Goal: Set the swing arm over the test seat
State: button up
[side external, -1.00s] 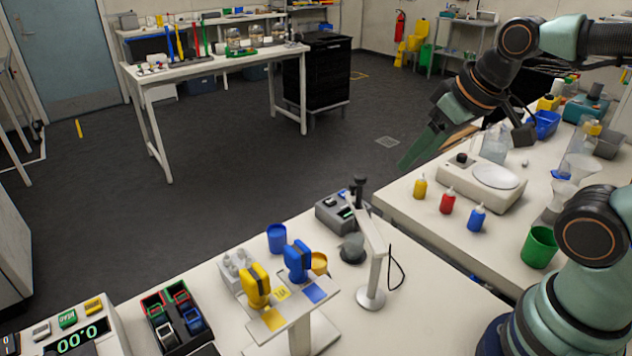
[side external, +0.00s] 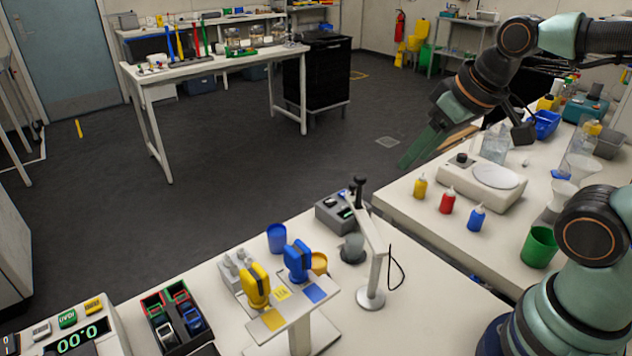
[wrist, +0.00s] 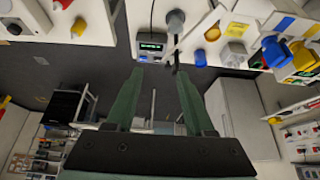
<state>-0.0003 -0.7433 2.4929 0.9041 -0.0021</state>
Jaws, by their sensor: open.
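The swing arm (side external: 371,233) is a pale bar on a white post with a round base, with a black knob at its free end. The knob also shows in the wrist view (wrist: 173,59). A grey round cup (side external: 352,249), which looks like the test seat, stands left of the post; it shows in the wrist view too (wrist: 175,22). From the side the knob appears above and behind the cup; I cannot tell their exact alignment. My gripper (side external: 408,160) is open and empty, in the air behind and right of the knob. Its fingers (wrist: 160,73) point toward the knob, apart from it.
A grey meter with a green display (side external: 334,213) stands left of the swing arm. Small bottles (side external: 447,202) and a balance-like device (side external: 482,185) occupy the right bench. A black cable lies beside the post.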

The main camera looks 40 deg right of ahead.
jog(key=w+a+r+n+g, duration=0.1)
jog(key=w+r+n+g, duration=0.15)
jog(key=w, duration=0.35)
jog(key=n+g, duration=0.1)
jog(key=g, duration=0.2)
send_over(353, 183)
notch_tip(353, 183, down, 12)
jog(key=shift+s+f, duration=0.15)
jog(key=shift+f, duration=0.05)
jog(key=shift+c, duration=0.3)
grip_shut()
jog(key=shift+r, duration=0.1)
dwell(1.1)
